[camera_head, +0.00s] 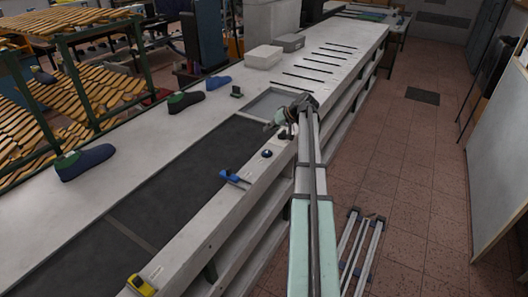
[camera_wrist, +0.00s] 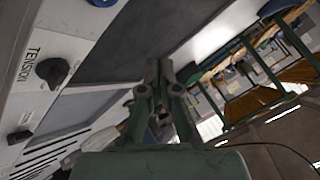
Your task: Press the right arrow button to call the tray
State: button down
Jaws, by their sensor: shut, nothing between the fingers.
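My gripper (camera_wrist: 160,68) is shut and empty in the wrist view, its fingertips together in front of the dark belt. In the head view my gripper (camera_head: 270,126) is over the conveyor edge, near the grey tray-like panel. I cannot make out a right arrow marking in either view. A black knob labelled TENSION (camera_wrist: 52,72) shows at the left of the wrist view.
A dark belt (camera_head: 165,195) runs along the white bench. A blue device (camera_head: 233,178) and a yellow one (camera_head: 141,286) sit on its near edge. Shoe lasts (camera_head: 84,162) stand along the far side. Wooden racks (camera_head: 110,92) are at left; the tiled floor at right is largely open.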

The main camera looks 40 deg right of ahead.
jog(key=b, duration=0.2)
send_over(268, 152)
notch_tip(268, 152, down, 8)
jog(key=shift+d+r, duration=0.1)
jog(key=shift+r, duration=0.1)
jog(key=shift+f+b, duration=0.55)
jog(key=shift+f, duration=0.05)
jog(key=shift+f, duration=0.2)
dwell(1.0)
jog(key=shift+f+b, duration=0.25)
jog(key=shift+b, duration=0.2)
